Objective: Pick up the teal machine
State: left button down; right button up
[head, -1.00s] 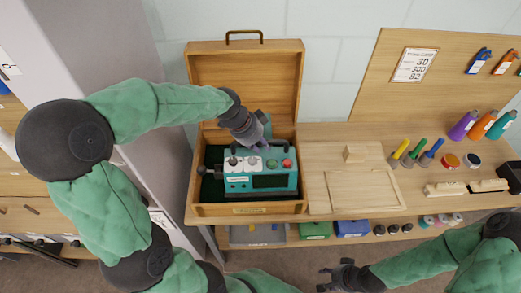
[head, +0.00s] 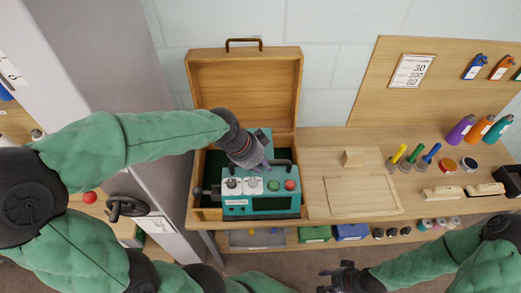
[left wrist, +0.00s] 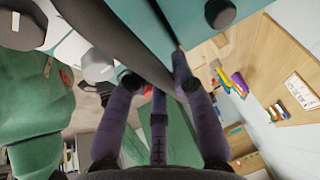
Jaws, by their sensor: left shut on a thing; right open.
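The teal machine (head: 262,204) has a dark front panel, pale knobs, a green and a red button on top, and a black handle. It is over the open wooden case (head: 248,78) and covers part of the case's front edge. My left gripper (head: 263,166) is shut on the machine at its top, by the handle. In the left wrist view the purple fingers (left wrist: 160,90) close around a dark bar beside the teal surface. My right gripper (head: 338,275) is open and empty, low in the head view, away from the machine.
A wooden tray (head: 362,196) lies right of the case. Several coloured tools (head: 415,153) and bottles (head: 478,130) stand further right. A shelf below holds green (head: 314,234) and blue (head: 352,231) boxes. A grey cabinet (head: 110,70) stands close on the left.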

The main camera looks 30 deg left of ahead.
pick_arm(q)
jog(key=p, duration=0.2)
send_over(263, 199)
jog(key=s+d, duration=0.2)
jog(key=s, duration=0.1)
notch_tip(263, 199, up, 13)
jog(key=p, duration=1)
jog(key=shift+s+r, duration=0.15)
jog(key=shift+s, duration=0.25)
dwell(0.4)
